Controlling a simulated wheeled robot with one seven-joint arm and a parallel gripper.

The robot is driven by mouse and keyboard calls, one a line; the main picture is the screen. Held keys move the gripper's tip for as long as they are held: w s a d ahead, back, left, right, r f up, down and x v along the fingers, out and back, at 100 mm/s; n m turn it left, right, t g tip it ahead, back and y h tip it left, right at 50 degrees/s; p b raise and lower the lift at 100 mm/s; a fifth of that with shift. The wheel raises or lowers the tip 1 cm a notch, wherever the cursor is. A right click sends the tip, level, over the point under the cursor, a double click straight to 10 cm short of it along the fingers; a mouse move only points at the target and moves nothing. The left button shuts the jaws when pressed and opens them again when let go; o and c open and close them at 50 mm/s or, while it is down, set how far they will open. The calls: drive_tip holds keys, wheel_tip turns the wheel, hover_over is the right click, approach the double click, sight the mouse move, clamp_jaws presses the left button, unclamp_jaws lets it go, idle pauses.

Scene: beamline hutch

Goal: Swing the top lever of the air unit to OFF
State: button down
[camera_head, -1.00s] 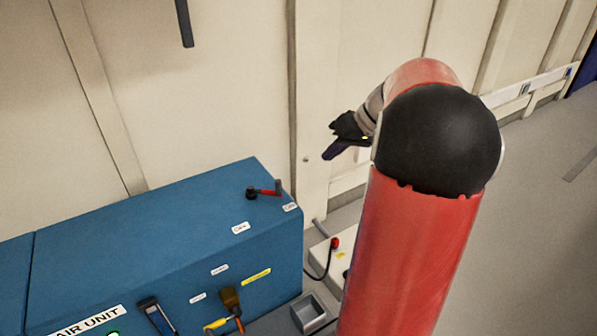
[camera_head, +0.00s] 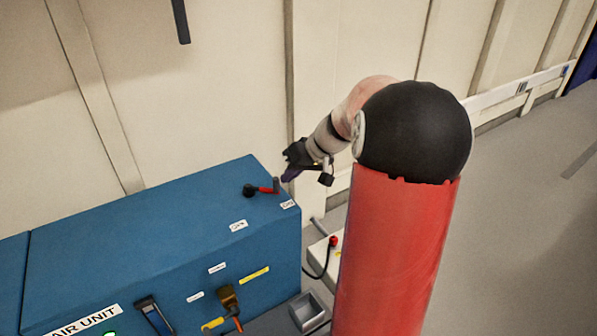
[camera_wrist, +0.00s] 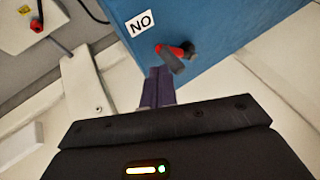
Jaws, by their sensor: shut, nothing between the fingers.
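The top lever (camera_head: 265,190) lies on the top of the blue air unit (camera_head: 150,235). It has a black pivot, a red arm and a grey upright handle, and it points right, toward the ON label (camera_head: 288,204). The OFF label (camera_head: 239,226) is nearer the front, to the left. My gripper (camera_head: 288,176) is shut and empty, just right of the handle. In the wrist view, my purple fingers (camera_wrist: 158,86) are together, with their tips close to the lever handle (camera_wrist: 171,60). I cannot tell whether they touch it.
The unit's front carries a blue-handled lever (camera_head: 155,316) and an orange-brown handle (camera_head: 228,298), with several labels. A grey open box (camera_head: 308,311) and a pale box with a red plug (camera_head: 333,241) stand to the right. The wall is close behind the unit.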

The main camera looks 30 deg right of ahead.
idle(0.4)
drive_tip(key=shift+s+a+m+b, duration=0.3)
drive_tip(key=shift+m+b, duration=0.1)
drive_tip(key=shift+b, duration=0.05)
